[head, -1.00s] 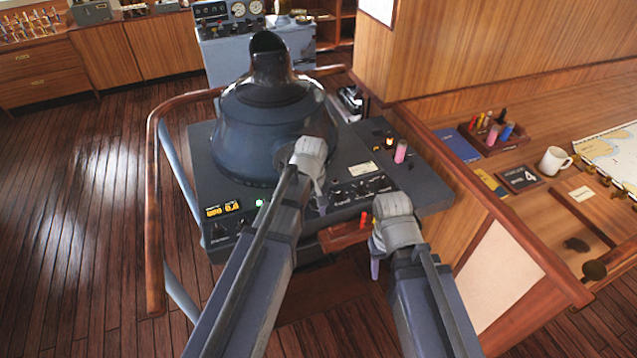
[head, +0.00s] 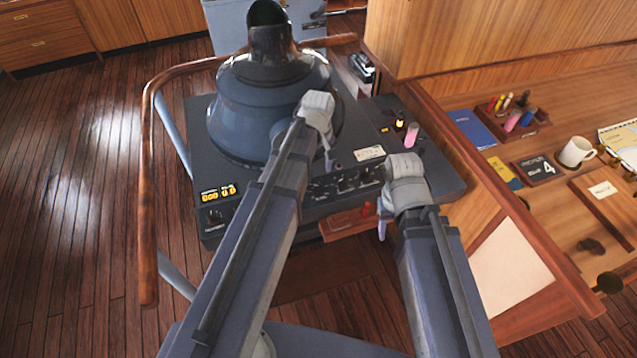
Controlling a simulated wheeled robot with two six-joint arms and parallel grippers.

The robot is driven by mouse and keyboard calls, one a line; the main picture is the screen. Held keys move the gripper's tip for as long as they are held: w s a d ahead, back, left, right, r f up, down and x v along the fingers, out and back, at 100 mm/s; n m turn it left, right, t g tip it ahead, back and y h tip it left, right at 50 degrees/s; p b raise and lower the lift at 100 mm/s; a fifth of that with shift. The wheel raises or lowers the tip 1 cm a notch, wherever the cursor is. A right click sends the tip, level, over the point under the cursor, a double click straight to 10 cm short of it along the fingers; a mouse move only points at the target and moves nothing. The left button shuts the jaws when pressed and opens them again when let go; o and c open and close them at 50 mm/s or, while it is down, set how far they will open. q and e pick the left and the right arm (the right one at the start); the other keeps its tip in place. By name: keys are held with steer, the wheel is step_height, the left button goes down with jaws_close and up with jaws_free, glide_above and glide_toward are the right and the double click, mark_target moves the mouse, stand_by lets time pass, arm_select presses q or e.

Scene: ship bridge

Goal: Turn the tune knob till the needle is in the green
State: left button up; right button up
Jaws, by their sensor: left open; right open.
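The radar-like console (head: 222,177) has a dark panel with several small knobs (head: 345,183) along its front edge. Another dark knob (head: 214,216) is at its front left, below an orange lit display (head: 217,194). The labels are too small to read, so I cannot tell which knob is tune. No needle or green band can be made out. My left gripper (head: 331,163) is open over the console top, just behind the knob panel and apart from the knobs. My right gripper (head: 383,229) is open, pointing down in front of the console's front edge. My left arm hides part of the front panel.
A large dark hood (head: 265,110) rises from the console. A wooden rail (head: 146,200) curves around its left side. A pink cylinder (head: 411,134) stands at the console's right. A chart desk with a white mug (head: 576,151) is at the right.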

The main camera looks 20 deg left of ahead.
mark_target(318, 186)
arm_select(q)
step_height(318, 186, down, 7)
steer(key=b, duration=0.6)
jaws_close()
stand_by(0.3)
